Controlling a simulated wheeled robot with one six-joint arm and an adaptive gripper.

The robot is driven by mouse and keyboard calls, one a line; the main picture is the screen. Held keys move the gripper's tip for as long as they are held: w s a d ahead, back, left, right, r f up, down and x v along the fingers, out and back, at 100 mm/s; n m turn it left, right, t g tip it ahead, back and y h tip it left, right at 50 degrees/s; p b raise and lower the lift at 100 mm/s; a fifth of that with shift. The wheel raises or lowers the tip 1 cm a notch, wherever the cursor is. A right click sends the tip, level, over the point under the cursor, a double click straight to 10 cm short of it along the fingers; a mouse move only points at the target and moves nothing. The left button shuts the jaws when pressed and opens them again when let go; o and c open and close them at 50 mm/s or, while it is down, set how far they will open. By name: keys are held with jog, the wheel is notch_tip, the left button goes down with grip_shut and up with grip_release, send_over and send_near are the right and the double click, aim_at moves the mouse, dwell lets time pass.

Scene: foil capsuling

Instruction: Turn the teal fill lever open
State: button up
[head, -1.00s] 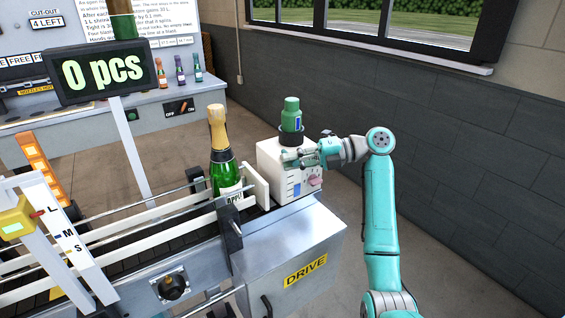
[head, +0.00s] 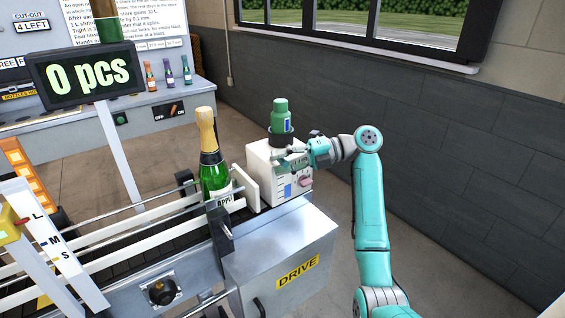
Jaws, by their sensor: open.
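I cannot make out a separate teal fill lever in the head view. A white box-shaped unit (head: 264,180) stands at the right end of the line, with a pink knob (head: 305,181) and blue marks on its front. A green bottle-shaped container (head: 280,112) sits upright in a dark ring on its top. My gripper (head: 288,158) is open at the upper front of this unit, just below the ring, with its fingers pointing left. It covers part of the front. Whether the fingers touch anything is too small to tell.
A green gold-necked bottle (head: 213,165) stands on the conveyor between rails, left of a white plate (head: 245,187). A steel cabinet marked DRIVE (head: 270,255) is below. A counter sign (head: 90,72) reads 0 pcs. The floor right of my arm is clear.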

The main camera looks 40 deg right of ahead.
jog(key=v, duration=1.2)
dwell(0.4)
